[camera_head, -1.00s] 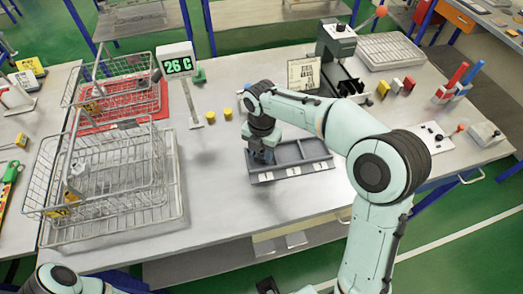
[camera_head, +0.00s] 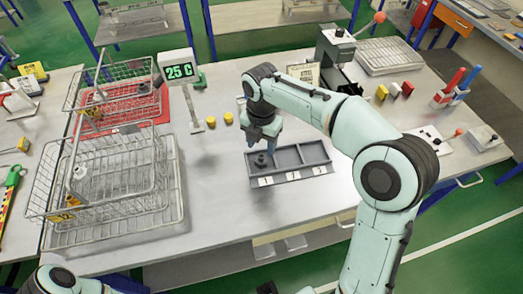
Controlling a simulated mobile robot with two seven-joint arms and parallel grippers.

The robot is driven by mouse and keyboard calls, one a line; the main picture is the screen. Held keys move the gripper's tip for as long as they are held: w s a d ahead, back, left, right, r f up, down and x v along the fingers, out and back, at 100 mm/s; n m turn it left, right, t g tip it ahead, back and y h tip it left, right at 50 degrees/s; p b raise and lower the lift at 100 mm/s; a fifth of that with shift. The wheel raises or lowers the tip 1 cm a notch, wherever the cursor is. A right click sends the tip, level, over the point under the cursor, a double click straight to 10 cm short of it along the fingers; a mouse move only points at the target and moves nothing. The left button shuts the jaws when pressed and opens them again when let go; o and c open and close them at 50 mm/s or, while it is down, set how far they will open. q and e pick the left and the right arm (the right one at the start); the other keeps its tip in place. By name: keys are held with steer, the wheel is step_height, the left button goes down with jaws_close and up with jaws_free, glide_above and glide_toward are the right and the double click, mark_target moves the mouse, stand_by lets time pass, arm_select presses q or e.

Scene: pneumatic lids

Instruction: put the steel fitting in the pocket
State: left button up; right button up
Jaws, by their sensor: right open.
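A grey tray with pockets (camera_head: 290,177) sits on the steel table near its front edge, with white labels along its front. A small dark grey fitting (camera_head: 261,160) stands in its left pocket; I take it for the steel fitting. The middle and right pockets look empty. My right gripper (camera_head: 262,148) points down just above the fitting, open, with its fingers apart from it as far as I can tell. My left arm shows only as a link at the bottom left; its gripper is out of view.
Wire baskets (camera_head: 110,190) stand on the left, one on a red mat (camera_head: 150,108). Two yellow cylinders (camera_head: 229,118) stand behind the tray. A black press (camera_head: 338,60) stands at the back. The table's front middle is clear.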

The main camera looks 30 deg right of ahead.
mark_target(261, 156)
step_height(261, 156, up, 6)
steer(key=p, duration=0.1)
stand_by(0.6)
